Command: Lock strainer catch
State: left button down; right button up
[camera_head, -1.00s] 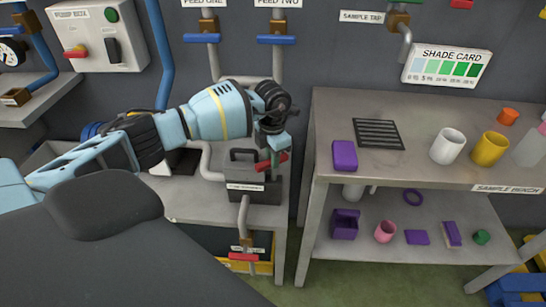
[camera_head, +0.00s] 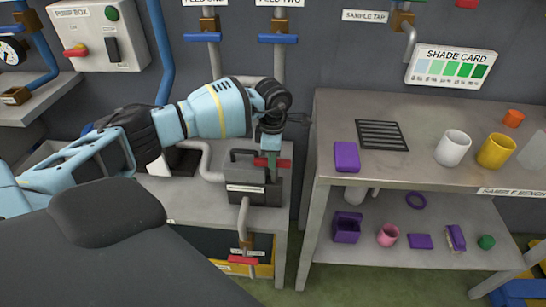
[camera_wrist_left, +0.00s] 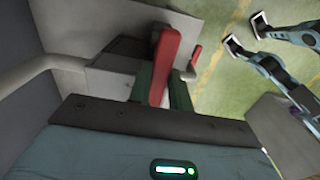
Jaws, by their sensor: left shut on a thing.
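The strainer is a dark grey box (camera_head: 245,189) with a handle and a white label, on the grey bench left of centre in the head view. Its red catch lever (camera_head: 285,163) lies near level across its right side. My left gripper (camera_head: 271,157) reaches down over it from above. In the left wrist view, the red lever (camera_wrist_left: 163,62) stands between the green fingers, which are shut on it and hide part of it. The strainer body (camera_wrist_left: 112,80) shows beside the fingers there. My right gripper does not show in the head view.
A grey pipe with a red-handled valve (camera_head: 243,261) comes off the strainer's front. Feed pipes with blue handles (camera_head: 277,39) rise behind. The sample bench (camera_head: 325,180) stands close on the right, with a purple block (camera_head: 346,156) and cups. A narrow gap separates the benches.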

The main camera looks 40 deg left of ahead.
pick_arm(q)
jog(key=shift+w+r, duration=0.1)
jog(key=shift+r, duration=0.05)
jog(key=c, duration=1.3)
grip_release()
jog(key=shift+r, duration=3.85)
jog(key=shift+f, duration=0.1)
